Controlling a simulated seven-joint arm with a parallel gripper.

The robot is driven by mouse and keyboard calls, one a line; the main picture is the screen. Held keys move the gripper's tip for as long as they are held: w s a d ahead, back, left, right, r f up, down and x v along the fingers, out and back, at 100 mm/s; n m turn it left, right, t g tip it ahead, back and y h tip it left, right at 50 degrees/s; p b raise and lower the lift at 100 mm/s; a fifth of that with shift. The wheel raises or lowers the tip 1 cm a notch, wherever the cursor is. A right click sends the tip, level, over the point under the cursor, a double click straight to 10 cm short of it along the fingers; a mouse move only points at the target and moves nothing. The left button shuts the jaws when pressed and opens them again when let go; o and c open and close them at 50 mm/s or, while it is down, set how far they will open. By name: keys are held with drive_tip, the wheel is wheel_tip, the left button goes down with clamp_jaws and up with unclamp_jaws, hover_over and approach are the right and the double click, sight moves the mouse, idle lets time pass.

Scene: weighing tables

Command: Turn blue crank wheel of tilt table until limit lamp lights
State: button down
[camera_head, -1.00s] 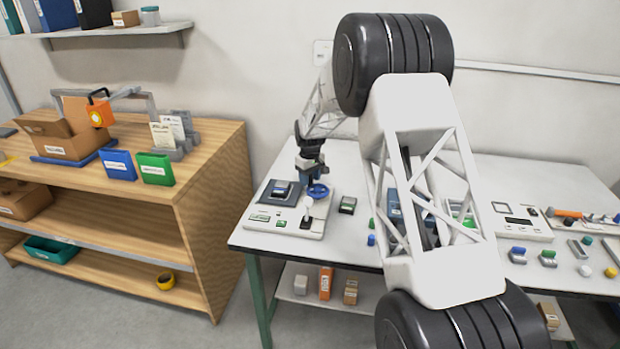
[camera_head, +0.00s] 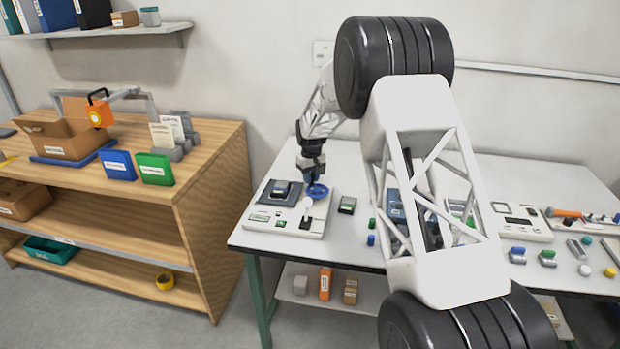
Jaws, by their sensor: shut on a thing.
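The tilt table device (camera_head: 262,225) stands at the left end of the white table. It has a dark plate (camera_head: 268,193) with a small dark block (camera_head: 281,190) on it. Its blue crank wheel (camera_head: 319,194) is at the back right of the base. My gripper (camera_head: 312,181) points down at the wheel and is shut at it; the fingertips are small and partly hidden. A white round knob or lamp (camera_head: 307,203) stands in front of the wheel; I see no clear glow on it.
My large white arm link covers the middle of the white table (camera_head: 345,245). A small grey-green block (camera_head: 347,205) lies right of the device. Green and blue pieces (camera_head: 371,239) lie further right. A wooden shelf unit (camera_head: 215,165) stands at the left, apart from the table.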

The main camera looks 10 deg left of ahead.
drive_tip(key=shift+w+d+m, duration=0.1)
drive_tip(key=shift+m, duration=0.3)
drive_tip(key=c, duration=1)
unclamp_jaws()
drive_tip(key=shift+o, duration=0.2)
drive_tip(key=shift+r, duration=0.15)
drive_tip(key=shift+r, duration=3.8)
